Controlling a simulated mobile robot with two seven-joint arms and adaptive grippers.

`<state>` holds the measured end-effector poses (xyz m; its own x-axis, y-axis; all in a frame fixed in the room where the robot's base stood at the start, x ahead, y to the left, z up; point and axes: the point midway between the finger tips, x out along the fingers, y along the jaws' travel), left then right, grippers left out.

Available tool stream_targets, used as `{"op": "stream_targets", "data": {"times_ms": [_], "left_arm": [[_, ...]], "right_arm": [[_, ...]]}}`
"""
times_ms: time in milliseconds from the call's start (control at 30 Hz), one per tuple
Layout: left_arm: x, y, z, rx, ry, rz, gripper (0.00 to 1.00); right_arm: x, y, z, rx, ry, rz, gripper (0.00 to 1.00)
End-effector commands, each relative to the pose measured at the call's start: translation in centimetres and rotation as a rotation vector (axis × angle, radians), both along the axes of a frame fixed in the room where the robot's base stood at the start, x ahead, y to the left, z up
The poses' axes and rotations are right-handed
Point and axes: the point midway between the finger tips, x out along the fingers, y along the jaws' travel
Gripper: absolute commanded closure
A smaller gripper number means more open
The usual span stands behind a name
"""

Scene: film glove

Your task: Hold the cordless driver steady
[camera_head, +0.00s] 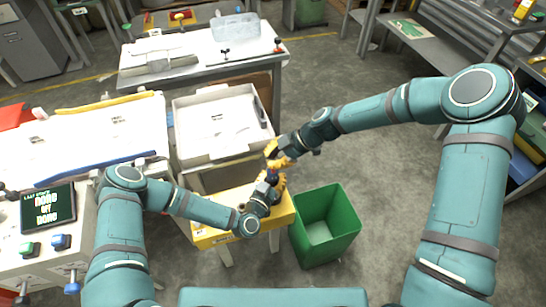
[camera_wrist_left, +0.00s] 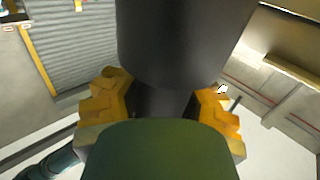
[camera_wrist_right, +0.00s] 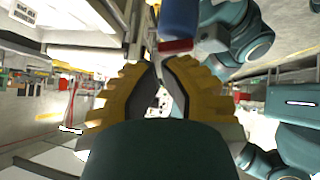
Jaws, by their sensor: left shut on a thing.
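The cordless driver shows in the left wrist view as a thick dark grey body (camera_wrist_left: 185,40) between the yellow finger pads of my left gripper (camera_wrist_left: 165,100). My left gripper is shut on it; in the head view this gripper (camera_head: 268,190) is above the yellow box, and the driver is mostly hidden there. My right gripper (camera_head: 279,157) is just above and close to it. In the right wrist view its pads (camera_wrist_right: 162,68) lean towards each other with a narrow gap between. A blue part with a red band (camera_wrist_right: 178,28) shows just beyond these fingertips.
A console with a screen (camera_head: 48,208) is at the left. Open floor lies to the right of the bin.

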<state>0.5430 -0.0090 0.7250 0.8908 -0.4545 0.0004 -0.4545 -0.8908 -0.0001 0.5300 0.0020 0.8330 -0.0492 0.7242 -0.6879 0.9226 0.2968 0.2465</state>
Motion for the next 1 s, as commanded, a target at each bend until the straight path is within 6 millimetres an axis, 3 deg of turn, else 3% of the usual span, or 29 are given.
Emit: {"op": "stream_targets", "data": {"times_ms": [1000], "left_arm": [[-0.2, 0.1, -0.4, 0.003, 0.008, 0.0, 1.0]], "right_arm": [[0.6, 0.2, -1.0, -0.049, 0.164, 0.0, 1.0]]}}
